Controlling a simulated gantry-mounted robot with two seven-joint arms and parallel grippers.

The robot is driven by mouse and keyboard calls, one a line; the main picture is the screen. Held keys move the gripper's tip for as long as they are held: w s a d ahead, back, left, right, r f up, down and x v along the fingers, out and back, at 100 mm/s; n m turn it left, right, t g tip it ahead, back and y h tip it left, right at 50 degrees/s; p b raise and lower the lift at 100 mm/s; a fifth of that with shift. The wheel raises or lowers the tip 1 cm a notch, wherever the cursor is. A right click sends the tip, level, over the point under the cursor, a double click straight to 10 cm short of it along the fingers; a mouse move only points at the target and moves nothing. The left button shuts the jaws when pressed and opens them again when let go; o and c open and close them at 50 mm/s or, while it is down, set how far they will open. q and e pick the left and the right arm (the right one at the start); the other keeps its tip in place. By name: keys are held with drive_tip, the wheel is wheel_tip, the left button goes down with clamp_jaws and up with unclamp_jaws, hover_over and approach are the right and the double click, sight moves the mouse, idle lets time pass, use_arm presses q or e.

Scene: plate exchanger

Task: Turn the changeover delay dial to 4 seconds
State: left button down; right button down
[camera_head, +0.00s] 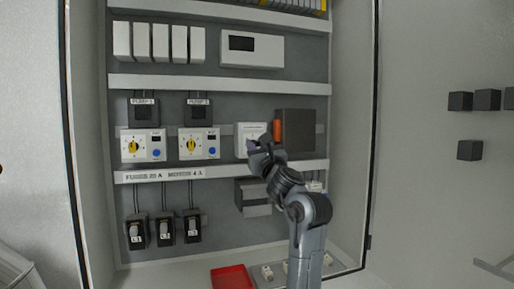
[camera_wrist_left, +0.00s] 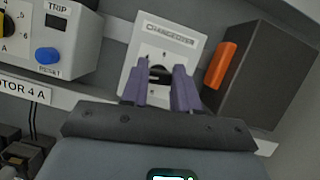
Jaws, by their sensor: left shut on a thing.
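The changeover module (camera_head: 250,129) is a white plate in the middle row of the cabinet, also seen in the left wrist view (camera_wrist_left: 183,38) with its "CHANGEOVER" label and small scale marks. Its dark dial knob (camera_wrist_left: 159,73) lies between the two purple fingers of my left gripper (camera_wrist_left: 158,82). My left gripper (camera_head: 257,148) is shut on the knob, reaching up to it from below right in the head view. The fingers hide much of the knob and scale, so I cannot read its setting. My right gripper is not in view.
A dark box (camera_head: 299,130) with an orange handle (camera_head: 277,131) stands close right of the module. Two white relays with yellow dials, the left one (camera_head: 143,146) and the right one (camera_head: 199,144), are to its left. A labelled rail (camera_head: 225,171) runs below. A red tray (camera_head: 232,278) lies at the bottom.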

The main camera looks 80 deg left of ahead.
use_arm(q)
drive_tip(key=shift+f+m+t+b, duration=0.15)
drive_tip(key=shift+m+t+b, duration=0.5)
drive_tip(key=shift+m, duration=0.55)
drive_tip(key=m+t+b, duration=0.1)
drive_tip(key=m+t, duration=0.1)
drive_tip(key=m, duration=0.1)
drive_tip(key=shift+s+m, duration=0.1)
drive_tip(key=shift+m, duration=0.2)
drive_tip(key=m+t, duration=0.2)
drive_tip(key=m, duration=0.1)
drive_tip(key=shift+r+m+b, duration=0.2)
drive_tip(key=shift+m+b, duration=0.1)
drive_tip(key=shift+m+t+h, duration=0.5)
drive_tip(key=shift+m+t, duration=0.35)
drive_tip(key=shift+m, duration=1.15)
drive_tip(key=c, duration=0.8)
unclamp_jaws()
drive_tip(key=shift+c, duration=0.2)
